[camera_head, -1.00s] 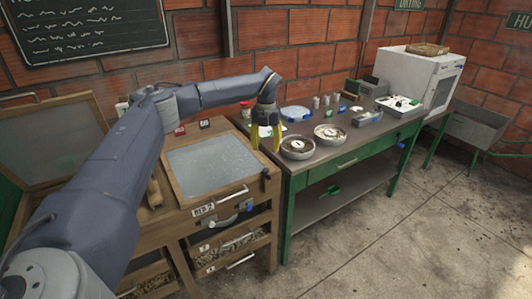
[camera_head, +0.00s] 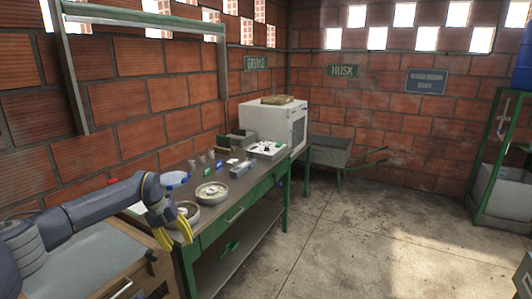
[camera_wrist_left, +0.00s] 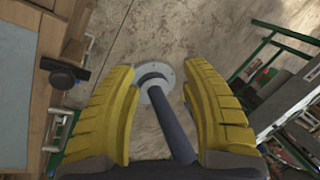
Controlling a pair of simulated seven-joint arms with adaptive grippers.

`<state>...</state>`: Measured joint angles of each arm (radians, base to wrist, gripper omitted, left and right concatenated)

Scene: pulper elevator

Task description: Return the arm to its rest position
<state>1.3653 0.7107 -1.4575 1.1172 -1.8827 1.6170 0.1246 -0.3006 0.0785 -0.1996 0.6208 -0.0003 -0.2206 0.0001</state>
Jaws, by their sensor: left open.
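My left arm comes in from the left in the head view. Its left gripper (camera_head: 174,235) has yellow fingers that point down, near the front left corner of the green-framed bench and beside a wooden cabinet (camera_head: 70,265). In the left wrist view the left gripper (camera_wrist_left: 158,75) is open, its two ribbed fingers well apart. No object is gripped between them; bare floor (camera_wrist_left: 150,30) shows beyond. My right gripper is not in view.
The green bench (camera_head: 238,211) holds two round dishes, a nearer one (camera_head: 186,212) partly behind the gripper and a farther one (camera_head: 212,193). A white oven-like box (camera_head: 283,122) stands at its far end. Open concrete floor (camera_head: 370,235) lies to the right.

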